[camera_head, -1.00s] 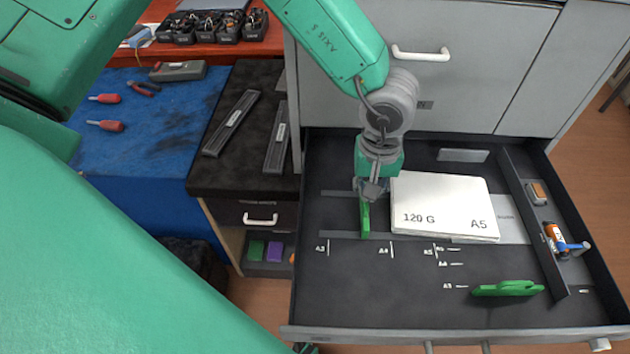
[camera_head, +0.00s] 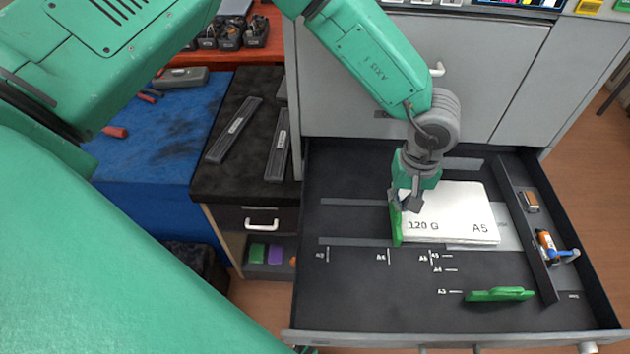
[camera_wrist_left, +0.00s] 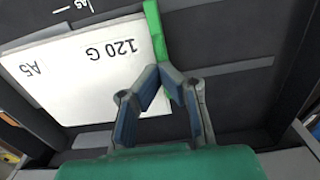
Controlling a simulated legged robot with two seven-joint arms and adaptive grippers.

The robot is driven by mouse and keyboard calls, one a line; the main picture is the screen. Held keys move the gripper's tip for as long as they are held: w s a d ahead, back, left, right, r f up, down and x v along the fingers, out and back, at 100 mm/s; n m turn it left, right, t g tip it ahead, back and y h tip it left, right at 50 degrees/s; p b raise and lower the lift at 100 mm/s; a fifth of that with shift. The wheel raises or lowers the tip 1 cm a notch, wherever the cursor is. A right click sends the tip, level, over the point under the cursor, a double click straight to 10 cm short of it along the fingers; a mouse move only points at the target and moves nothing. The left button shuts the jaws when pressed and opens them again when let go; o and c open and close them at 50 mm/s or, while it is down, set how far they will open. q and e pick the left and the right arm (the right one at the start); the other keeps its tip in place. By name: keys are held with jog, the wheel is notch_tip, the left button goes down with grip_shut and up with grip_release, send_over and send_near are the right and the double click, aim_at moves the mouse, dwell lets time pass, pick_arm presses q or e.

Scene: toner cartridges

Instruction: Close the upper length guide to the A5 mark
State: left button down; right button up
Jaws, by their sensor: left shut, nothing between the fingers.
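The green upper length guide (camera_head: 396,222) stands upright in the drawer at the left edge of the white paper stack (camera_head: 452,208), which reads 120 G and A5. Its lower end is just right of the A4 mark (camera_head: 388,257) and left of the A5 mark (camera_head: 431,257). My left gripper (camera_head: 408,207) is shut and empty, low against the right side of the guide and over the stack's left edge. In the wrist view its fingertips (camera_wrist_left: 167,72) meet beside the guide (camera_wrist_left: 157,35); contact is hard to judge. My right gripper is not seen.
A second green guide (camera_head: 499,295) lies near the drawer front, by the A3 mark. The drawer's left floor is clear.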

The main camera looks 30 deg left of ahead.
pick_arm(q)
jog(key=shift+w+d+p, duration=0.15)
jog(key=shift+w+d, duration=0.3)
jog(key=shift+d, duration=0.35)
jog(key=shift+w+d+p, duration=0.15)
jog(key=shift+w+d, duration=0.3)
jog(key=shift+d, duration=0.35)
jog(key=shift+w+d, duration=0.65)
jog(key=shift+d, duration=0.3)
jog(key=c, duration=2.3)
grip_release()
jog(key=shift+w+d, duration=0.1)
jog(key=o, duration=0.5)
notch_tip(320, 180, up, 7)
jog(key=p, duration=0.6)
jog(key=shift+p, duration=0.4)
